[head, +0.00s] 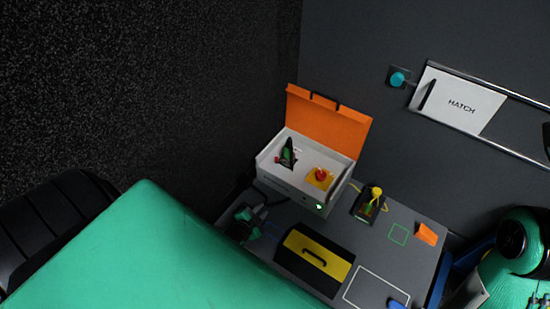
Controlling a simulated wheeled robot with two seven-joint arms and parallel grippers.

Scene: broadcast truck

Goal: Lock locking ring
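No part is clearly recognisable as the locking ring at this size. A yellow plug-like part (376,192) stands on a small black block (366,207) with a yellow cable beside it, and a round cyan knob (398,79) sits on a dark square plate on the wall; I cannot tell whether either carries the ring. My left gripper (243,226) seems to be the dark and green part at the worktop's left edge, left of the black block and apart from it. My green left arm partly hides it, and its fingers are unclear. My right arm enters at lower right; its gripper does not show clearly.
A white box (327,204) with an open orange lid (327,117) holds a red button (321,175) and a dark green lever-like part (288,153). A yellow-black case (331,262), an orange piece (426,234) and a blue item lie on the grey worktop. A white hatch (461,105) is on the wall.

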